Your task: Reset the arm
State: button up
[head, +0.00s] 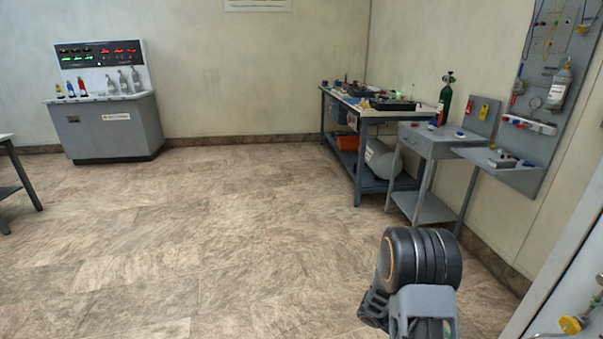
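Part of my arm shows at the bottom right of the head view, a black rounded joint with grey link parts, held over the tiled floor. My gripper's fingers are not visible, so I cannot see whether it holds anything. No object touches the visible part of the arm.
A grey console (115,130) with lit displays stands at the back left. A workbench (357,152), a small grey stand (428,146) and a wall panel (551,95) line the right wall. A green cylinder (446,98) stands there. The middle floor (220,220) is clear.

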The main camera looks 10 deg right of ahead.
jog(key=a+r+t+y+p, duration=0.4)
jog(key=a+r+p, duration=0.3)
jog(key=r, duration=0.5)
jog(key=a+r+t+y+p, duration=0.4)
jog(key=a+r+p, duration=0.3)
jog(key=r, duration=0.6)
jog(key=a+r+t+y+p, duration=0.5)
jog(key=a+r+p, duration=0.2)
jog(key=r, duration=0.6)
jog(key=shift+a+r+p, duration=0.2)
jog(key=shift+p, duration=0.2)
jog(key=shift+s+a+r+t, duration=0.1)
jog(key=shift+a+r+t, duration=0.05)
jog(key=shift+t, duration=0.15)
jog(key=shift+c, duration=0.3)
